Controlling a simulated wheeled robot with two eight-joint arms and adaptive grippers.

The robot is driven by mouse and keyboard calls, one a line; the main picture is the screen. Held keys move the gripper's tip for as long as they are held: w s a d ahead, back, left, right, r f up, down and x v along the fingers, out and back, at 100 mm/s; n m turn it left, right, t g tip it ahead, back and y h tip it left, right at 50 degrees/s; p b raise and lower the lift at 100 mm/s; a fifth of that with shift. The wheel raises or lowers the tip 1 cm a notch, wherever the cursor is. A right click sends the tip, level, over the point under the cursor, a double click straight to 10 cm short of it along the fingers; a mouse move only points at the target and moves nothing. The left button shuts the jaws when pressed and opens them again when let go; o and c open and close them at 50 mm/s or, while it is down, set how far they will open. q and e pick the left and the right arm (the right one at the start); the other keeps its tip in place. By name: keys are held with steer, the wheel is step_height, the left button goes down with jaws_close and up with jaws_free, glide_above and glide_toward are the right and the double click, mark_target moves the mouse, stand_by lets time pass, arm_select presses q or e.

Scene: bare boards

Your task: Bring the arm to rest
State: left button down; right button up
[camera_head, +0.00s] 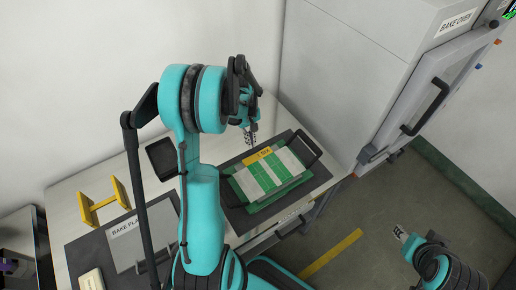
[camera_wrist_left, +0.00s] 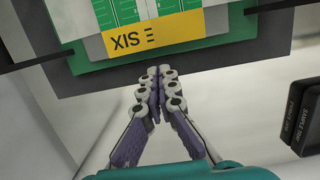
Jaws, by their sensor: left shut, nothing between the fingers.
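My left arm rises through the middle of the head view and bends over the bench. Its gripper (camera_head: 251,138) points down near the back edge of a green and white board stack (camera_head: 262,178). In the left wrist view the fingers (camera_wrist_left: 160,78) meet at their tips, shut with nothing between them. The stack's yellow label (camera_wrist_left: 150,40) lies just beyond the tips there; I cannot tell the height between them.
The pale bench (camera_head: 75,192) carries a grey plate marked BAKE PLA (camera_head: 130,243), a yellow handle-like piece (camera_head: 104,203) and a small black box (camera_head: 162,158). The bake oven (camera_head: 408,95) stands at right. Open floor (camera_head: 375,200) shows in front of it.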

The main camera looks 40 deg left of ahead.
arm_select(q)
steer(key=shift+w+a, duration=0.2)
steer(key=shift+a, duration=0.25)
steer(key=shift+d, duration=0.1)
steer(key=s+d+r+m+t, duration=0.2)
steer(key=s+d+r+m, duration=0.1)
steer(key=d+r+m, duration=0.1)
steer(key=s+d+r+m+t+y, duration=0.1)
steer(key=s+d+r+m+t, duration=0.2)
steer(key=d, duration=0.6)
steer(key=s+d+r+m+t, duration=0.3)
steer(key=s+d+r+m, duration=0.2)
steer(key=d+r+m, duration=0.1)
step_height(320, 180, up, 3)
steer(key=shift+s+d+f+m+y, duration=0.1)
steer(key=shift+s+d+m+y, duration=0.15)
steer(key=shift+d, duration=0.5)
